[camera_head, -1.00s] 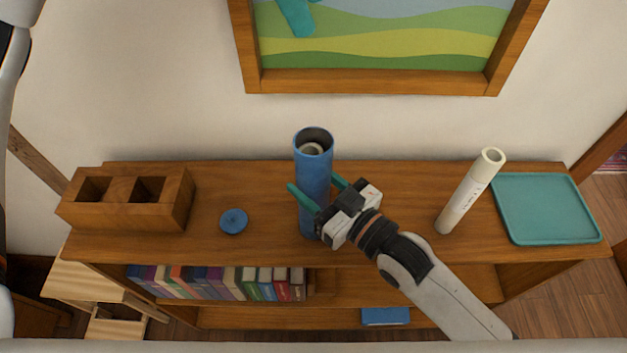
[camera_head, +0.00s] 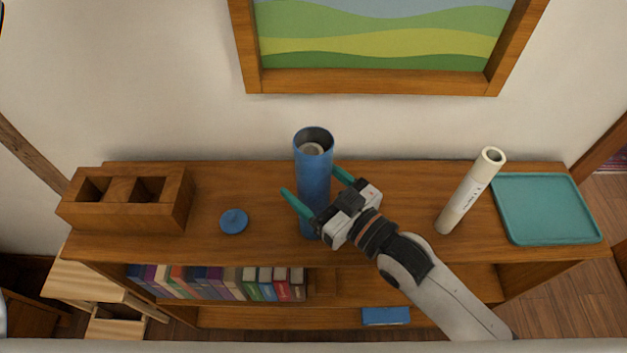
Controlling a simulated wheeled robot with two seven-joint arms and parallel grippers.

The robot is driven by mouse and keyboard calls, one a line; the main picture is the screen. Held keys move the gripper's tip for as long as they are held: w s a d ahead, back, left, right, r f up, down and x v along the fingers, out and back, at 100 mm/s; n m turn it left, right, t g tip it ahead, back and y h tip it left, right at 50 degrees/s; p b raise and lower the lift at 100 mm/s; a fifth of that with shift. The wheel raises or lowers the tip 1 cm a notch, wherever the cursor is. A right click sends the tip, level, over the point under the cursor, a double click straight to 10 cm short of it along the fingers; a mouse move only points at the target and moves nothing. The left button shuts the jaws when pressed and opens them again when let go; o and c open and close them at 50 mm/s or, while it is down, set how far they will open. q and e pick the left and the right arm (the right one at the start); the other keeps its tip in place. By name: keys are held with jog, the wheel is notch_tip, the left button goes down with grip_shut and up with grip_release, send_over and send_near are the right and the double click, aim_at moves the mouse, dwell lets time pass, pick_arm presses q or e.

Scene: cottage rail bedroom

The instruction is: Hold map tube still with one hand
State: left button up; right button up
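The blue map tube (camera_head: 314,178) stands upright and uncapped on the wooden shelf top, with a pale roll (camera_head: 313,150) visible inside its mouth. My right gripper (camera_head: 310,181) reaches in from the lower right. Its two teal fingers are spread on either side of the tube, with a visible gap on the left side, so it is open around it. The gripper body hides part of the tube's lower right. A round blue cap (camera_head: 234,221) lies on the shelf to the left of the tube. My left gripper is out of view.
A wooden compartment box (camera_head: 125,215) stands at the left of the shelf top (camera_head: 260,180). A cream roll (camera_head: 462,205) leans at the right, beside a teal tray (camera_head: 548,210). A framed picture (camera_head: 370,82) hangs on the wall behind.

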jog(key=v, duration=1.2)
